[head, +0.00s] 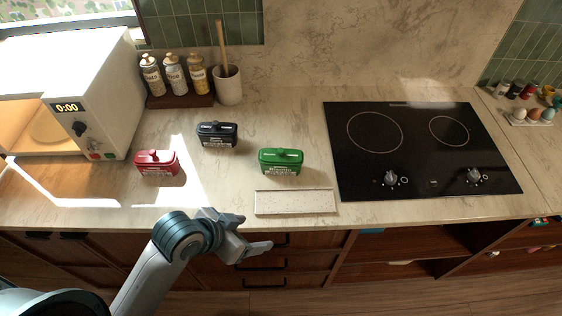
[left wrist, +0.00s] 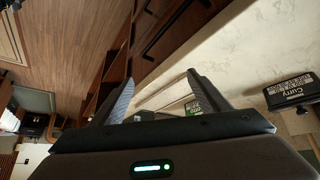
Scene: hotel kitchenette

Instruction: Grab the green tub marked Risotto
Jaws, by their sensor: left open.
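The green tub (head: 281,162) stands upright on the counter, left of the cooktop and behind a pale rectangular board. Its label is too small to read surely in the head view. My left gripper (head: 256,236) is at the counter's front edge, in front of and left of the green tub, apart from it. It is open and empty. In the left wrist view, between the open fingers of the left gripper (left wrist: 162,92), part of the green tub (left wrist: 193,106) shows low beside the right finger. My right gripper is not in view.
A red tub (head: 157,163) and a black tub (head: 216,135), labelled Curry in the left wrist view (left wrist: 291,91), stand left of the green one. The pale board (head: 295,203) lies in front. A black cooktop (head: 415,150) is right; a microwave (head: 95,85) is left.

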